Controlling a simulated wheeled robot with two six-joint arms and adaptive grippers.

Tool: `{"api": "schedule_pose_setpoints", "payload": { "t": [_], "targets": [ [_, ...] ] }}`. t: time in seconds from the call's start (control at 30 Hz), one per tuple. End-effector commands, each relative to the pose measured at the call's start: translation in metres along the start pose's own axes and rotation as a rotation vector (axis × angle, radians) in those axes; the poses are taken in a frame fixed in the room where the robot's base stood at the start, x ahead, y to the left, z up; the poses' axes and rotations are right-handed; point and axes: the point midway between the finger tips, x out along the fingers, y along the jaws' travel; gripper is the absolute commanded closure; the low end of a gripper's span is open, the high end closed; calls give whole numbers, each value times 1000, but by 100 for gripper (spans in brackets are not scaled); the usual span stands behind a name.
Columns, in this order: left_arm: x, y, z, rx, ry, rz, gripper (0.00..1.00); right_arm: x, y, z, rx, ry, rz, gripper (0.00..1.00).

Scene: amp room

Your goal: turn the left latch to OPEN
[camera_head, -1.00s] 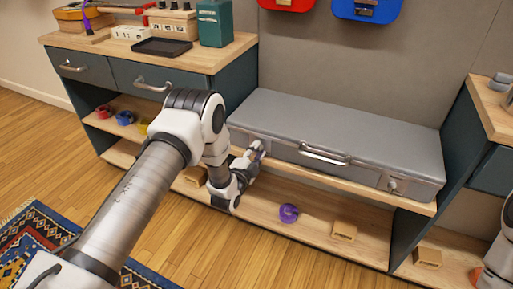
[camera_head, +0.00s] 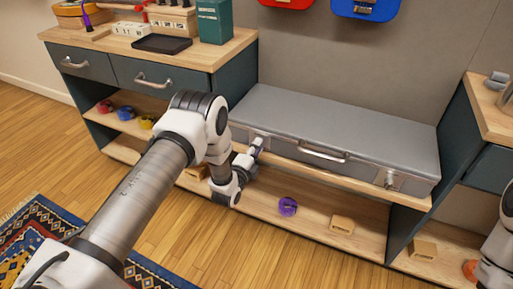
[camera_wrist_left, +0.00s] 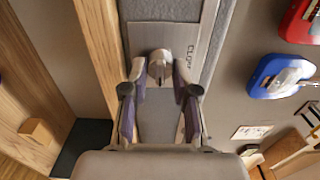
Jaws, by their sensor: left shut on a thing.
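A long grey case (camera_head: 335,125) lies closed on the wooden bench top. Its left latch is a small metal knob (camera_wrist_left: 159,67) on a plate; part of a word reading "CLO" shows beside it. My left gripper (camera_head: 257,143) is at the left end of the case front. In the left wrist view, my left gripper (camera_wrist_left: 159,72) has its fingertips on both sides of the knob, shut on it. The right latch (camera_head: 389,180) is visible at the other end. My right gripper is out of view.
A carry handle (camera_head: 322,153) is on the case front. A purple ring-like item (camera_head: 288,206) and a wooden block (camera_head: 342,224) lie on the shelf below. A drawer cabinet (camera_head: 150,75) stands at left. Red and blue containers (camera_head: 367,8) hang on the wall.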

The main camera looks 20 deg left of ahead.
Motion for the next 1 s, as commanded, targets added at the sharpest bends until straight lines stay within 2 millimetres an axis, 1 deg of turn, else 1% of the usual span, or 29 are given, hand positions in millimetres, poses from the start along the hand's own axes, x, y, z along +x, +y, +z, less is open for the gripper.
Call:
{"api": "schedule_pose_setpoints", "payload": {
  "t": [0.23,0.27,0.3,0.33,0.63,0.73,0.77,0.87,1.0],
  "targets": [
    [0,0,0,0,1,1,100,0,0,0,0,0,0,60],
    [0,0,0,0,1,1,68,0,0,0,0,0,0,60],
    [0,0,0,0,1,1,54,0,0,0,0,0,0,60],
    [0,0,0,0,1,1,49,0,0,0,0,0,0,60],
    [-1,0,0,-1,0,1,49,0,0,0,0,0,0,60],
    [-9,1,0,-1,0,2,49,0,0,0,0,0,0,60],
    [-13,1,0,-1,0,3,49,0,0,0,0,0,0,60],
    [-34,1,0,-1,0,5,49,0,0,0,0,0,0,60],
    [-72,2,0,-2,-1,6,49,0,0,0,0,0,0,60]
  ]
}}
